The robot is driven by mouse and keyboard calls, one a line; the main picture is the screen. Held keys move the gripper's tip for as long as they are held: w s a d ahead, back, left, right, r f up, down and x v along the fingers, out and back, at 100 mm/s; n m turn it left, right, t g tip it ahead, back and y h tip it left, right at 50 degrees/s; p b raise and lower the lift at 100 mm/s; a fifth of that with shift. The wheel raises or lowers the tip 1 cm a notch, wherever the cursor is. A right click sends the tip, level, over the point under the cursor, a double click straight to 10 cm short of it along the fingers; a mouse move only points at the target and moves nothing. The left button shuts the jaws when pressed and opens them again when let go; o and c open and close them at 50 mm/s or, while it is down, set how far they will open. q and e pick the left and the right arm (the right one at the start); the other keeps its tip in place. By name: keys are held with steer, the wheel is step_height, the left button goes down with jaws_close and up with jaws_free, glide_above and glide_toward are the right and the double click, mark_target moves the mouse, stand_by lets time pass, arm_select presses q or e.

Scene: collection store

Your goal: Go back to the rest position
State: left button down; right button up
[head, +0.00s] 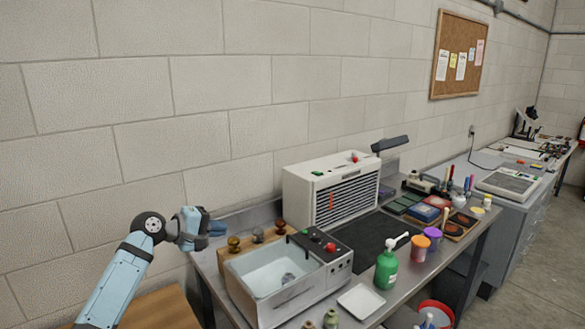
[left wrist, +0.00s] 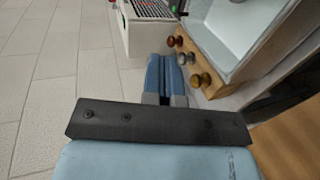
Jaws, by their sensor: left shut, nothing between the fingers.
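My left gripper (head: 212,227) is at the left of the head view, raised near the block wall, beside the left end of the metal bench (head: 212,283). In the left wrist view the fingers of my left gripper (left wrist: 166,75) lie side by side, left of a wooden rack with several knobs (left wrist: 205,58). The gripper appears apart from the rack. My right gripper is in neither view.
A white basin machine (head: 300,283) and a white vented box (head: 325,190) stand on the bench. A green pump bottle (head: 386,268), a white tray (head: 361,300) and coloured jars are to the right. A wooden surface (head: 160,308) is below my left arm.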

arm_select(q)
steer(key=s+f+m+t+y+p, duration=0.1)
steer(key=s+f+m+y, duration=0.15)
steer(key=s+f, duration=0.85)
steer(key=s+f+m+t+y, duration=0.1)
steer(key=s+f+y, duration=0.2)
steer(key=s+f, duration=0.9)
steer(key=s+f+m+y, duration=0.1)
steer(key=s+f+m, duration=0.2)
steer(key=s, duration=0.7)
steer(key=s+a+f+m+y, duration=0.1)
steer(key=s+f+m, duration=0.3)
steer(key=s+f, duration=0.3)
steer(key=s, duration=0.3)
steer(key=shift+s+a+f+t+y+p, duration=0.25)
steer(key=shift+s+t+y+p, duration=0.05)
steer(key=shift+s+y+p, duration=0.1)
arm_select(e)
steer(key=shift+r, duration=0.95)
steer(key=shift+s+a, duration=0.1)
